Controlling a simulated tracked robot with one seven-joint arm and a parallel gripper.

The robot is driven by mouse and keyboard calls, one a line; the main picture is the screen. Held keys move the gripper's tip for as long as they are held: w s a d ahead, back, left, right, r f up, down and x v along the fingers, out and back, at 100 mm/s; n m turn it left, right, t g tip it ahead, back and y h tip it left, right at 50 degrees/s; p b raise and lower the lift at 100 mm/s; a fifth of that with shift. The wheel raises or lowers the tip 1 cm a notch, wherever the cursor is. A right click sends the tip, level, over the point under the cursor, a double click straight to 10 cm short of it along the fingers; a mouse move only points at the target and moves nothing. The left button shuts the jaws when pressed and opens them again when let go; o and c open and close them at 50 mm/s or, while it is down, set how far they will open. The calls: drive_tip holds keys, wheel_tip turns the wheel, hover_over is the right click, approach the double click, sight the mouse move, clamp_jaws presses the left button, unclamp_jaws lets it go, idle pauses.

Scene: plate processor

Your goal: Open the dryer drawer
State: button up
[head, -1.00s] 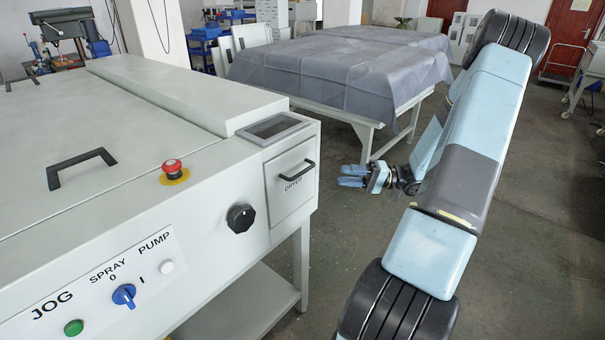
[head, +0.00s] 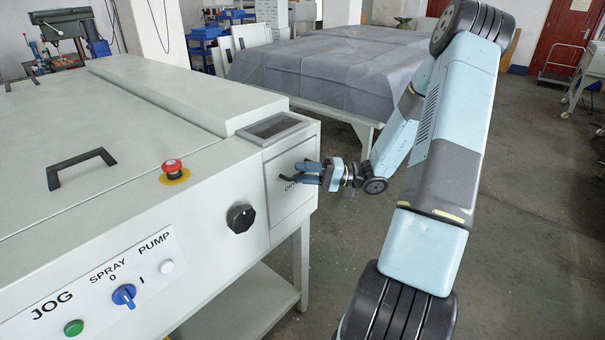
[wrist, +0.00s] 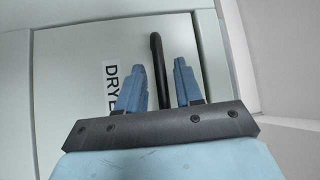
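The dryer drawer (head: 289,208) is a pale grey front at the right end of the machine, flush with its panel. It fills much of the wrist view (wrist: 70,75), with the DRYER label (wrist: 111,86) partly hidden by a finger. Its black bar handle (wrist: 158,62) shows between my fingers; in the head view only its left end (head: 287,178) shows clearly. My gripper (head: 306,173) is at the drawer front. It is open, with one blue finger on each side of the handle (wrist: 160,83). A gap shows between each finger and the handle.
A black knob (head: 240,218) and a red emergency button (head: 173,166) sit left of the drawer. A dark inset window (head: 273,127) is above it. A cloth-covered table (head: 330,75) stands behind my arm. The floor (head: 530,230) to the right is clear.

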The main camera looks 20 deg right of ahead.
drive_tip(key=shift+w+a, duration=0.1)
drive_tip(key=shift+a, duration=0.1)
drive_tip(key=shift+c, duration=0.3)
clamp_jaws()
